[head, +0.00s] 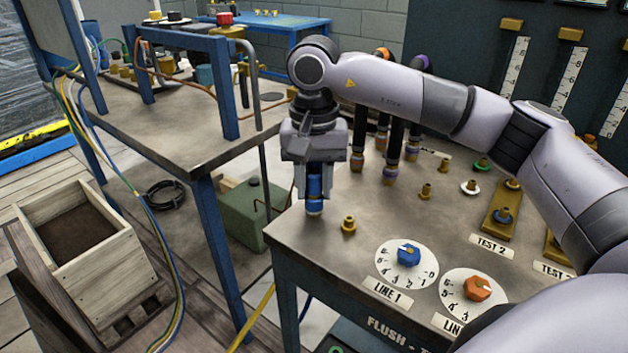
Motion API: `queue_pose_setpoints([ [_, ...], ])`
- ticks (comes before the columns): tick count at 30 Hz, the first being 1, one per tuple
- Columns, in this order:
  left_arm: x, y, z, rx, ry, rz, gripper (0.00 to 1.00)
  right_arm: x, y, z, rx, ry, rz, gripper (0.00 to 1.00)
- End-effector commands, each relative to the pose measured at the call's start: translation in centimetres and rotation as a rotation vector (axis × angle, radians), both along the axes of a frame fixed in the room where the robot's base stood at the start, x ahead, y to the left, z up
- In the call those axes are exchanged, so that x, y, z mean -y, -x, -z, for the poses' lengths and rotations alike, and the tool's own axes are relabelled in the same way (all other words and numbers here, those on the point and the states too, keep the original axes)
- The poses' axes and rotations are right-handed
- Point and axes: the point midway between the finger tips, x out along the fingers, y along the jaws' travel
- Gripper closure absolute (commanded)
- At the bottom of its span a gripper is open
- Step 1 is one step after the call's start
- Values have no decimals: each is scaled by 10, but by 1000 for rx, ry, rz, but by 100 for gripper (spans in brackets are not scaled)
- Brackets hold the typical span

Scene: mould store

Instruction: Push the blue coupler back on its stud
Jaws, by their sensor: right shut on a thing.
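The blue coupler (315,187) is upright between the fingers of my right gripper (314,192), with a brass-coloured ring at its lower end. The gripper points straight down at the left edge of the bench and is shut on the coupler. A bare brass stud (348,226) stands just right of and nearer than the coupler, apart from it in the picture. I cannot tell whether the coupler's lower end touches anything. Another stud, with a blue ring (503,216), stands on the brass plate by the TEST 2 label. My left gripper is not in view.
Several dark upright couplers (391,160) stand close behind and right of my right gripper. More studs (426,192) and a white-ringed stud (470,188) stand further right. The LINE 1 dial (386,267) lies in front. A blue-framed table (150,125) stands left, across a gap.

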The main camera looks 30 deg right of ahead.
Motion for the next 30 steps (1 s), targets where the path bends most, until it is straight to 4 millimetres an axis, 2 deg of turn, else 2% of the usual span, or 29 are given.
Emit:
queue_pose_setpoints([
  [14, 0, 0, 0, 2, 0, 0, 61, 0, 0, 1, 3, -1, 0, 100],
  [15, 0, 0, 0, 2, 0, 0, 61, 0, 0, 1, 3, -1, 0, 64],
  [18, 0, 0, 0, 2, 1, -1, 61, 0, 0, 1, 2, 0, 0, 38],
  [30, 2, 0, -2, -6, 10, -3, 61, 0, -1, -2, 3, -1, 0, 38],
])
